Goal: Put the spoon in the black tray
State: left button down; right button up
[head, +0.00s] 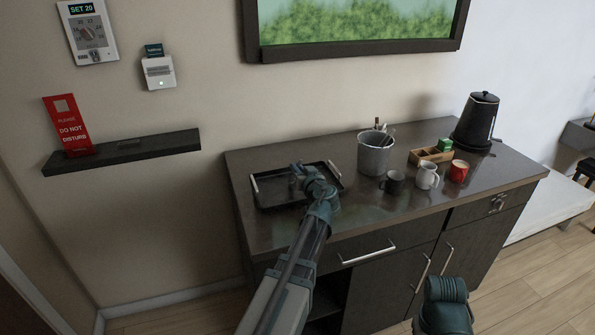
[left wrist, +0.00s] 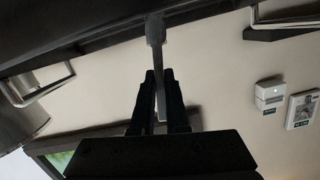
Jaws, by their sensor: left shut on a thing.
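The black tray (head: 270,199) lies on the left part of the dark cabinet top and has metal handles at its ends. My left gripper (head: 297,170) is over the tray in the head view. In the left wrist view my left gripper (left wrist: 160,82) is shut on the spoon (left wrist: 156,32), a thin grey piece between the fingers. The spoon's far end reaches the dark tray (left wrist: 75,30) at the top of that view; I cannot tell whether it touches. The spoon cannot be made out in the head view. My right gripper is out of view.
To the right of the tray stand a grey bucket (head: 374,157) with utensils, a dark mug (head: 393,183), a white jug (head: 427,176), a red cup (head: 458,171), a wooden box (head: 425,156) and a black kettle (head: 476,122). The cabinet front edge is clear.

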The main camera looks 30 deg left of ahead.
pick_arm(q)
jog(key=shift+f, duration=0.2)
jog(key=c, duration=0.9)
grip_release()
jog(key=shift+r, duration=0.1)
jog(key=shift+r, duration=0.2)
jog(key=p+v, duration=0.2)
jog(key=v, duration=1)
jog(key=shift+f, duration=0.1)
